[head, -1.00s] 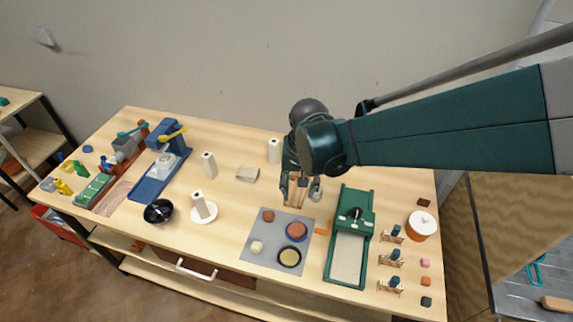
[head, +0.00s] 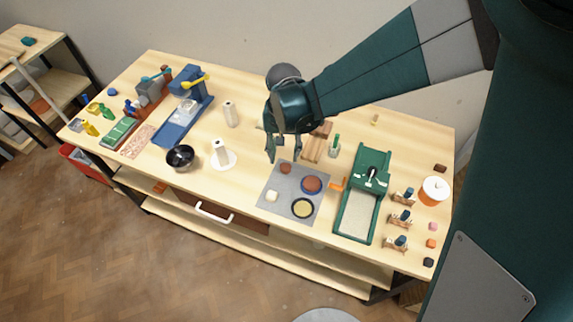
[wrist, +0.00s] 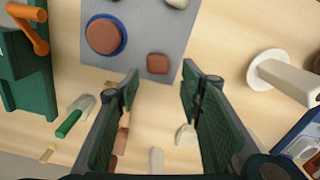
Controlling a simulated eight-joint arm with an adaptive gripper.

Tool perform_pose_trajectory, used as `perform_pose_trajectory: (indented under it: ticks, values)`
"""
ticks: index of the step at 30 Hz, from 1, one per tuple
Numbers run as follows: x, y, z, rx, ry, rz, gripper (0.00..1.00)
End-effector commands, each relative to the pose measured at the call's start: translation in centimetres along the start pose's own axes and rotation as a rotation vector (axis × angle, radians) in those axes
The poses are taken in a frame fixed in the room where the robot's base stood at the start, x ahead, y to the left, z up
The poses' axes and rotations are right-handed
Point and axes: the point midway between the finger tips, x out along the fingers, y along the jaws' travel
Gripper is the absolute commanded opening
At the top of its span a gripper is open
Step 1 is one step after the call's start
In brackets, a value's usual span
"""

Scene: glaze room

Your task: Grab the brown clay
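A small reddish-brown clay lump (head: 285,167) lies on the back corner of the grey mat (head: 268,204). In the wrist view the lump (wrist: 158,63) sits just beyond my fingertips, between their lines. My gripper (head: 284,152) is open and empty, above the table by that corner; both fingers show apart in the wrist view (wrist: 160,82). A larger brown disc (head: 312,184) rests on a blue plate on the same mat. A dark brown block (head: 440,168) lies at the far right of the table.
A green roller press (head: 371,175) with an orange handle stands right of the mat. A cream lump (head: 272,196) and a black-rimmed dish (head: 303,208) share the mat. A paper roll on a white base (head: 223,160) stands left.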

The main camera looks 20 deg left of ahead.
Motion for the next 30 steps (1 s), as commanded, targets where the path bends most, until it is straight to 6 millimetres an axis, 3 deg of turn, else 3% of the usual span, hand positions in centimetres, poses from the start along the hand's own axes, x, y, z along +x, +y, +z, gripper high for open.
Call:
perform_pose_trajectory:
  ticks: [16,30]
  values:
    - [2.4,0.1,0.0,0.0,0.0,0.0,0.38]
    - [2.8,0.1,0.0,0.0,0.0,0.0,0.38]
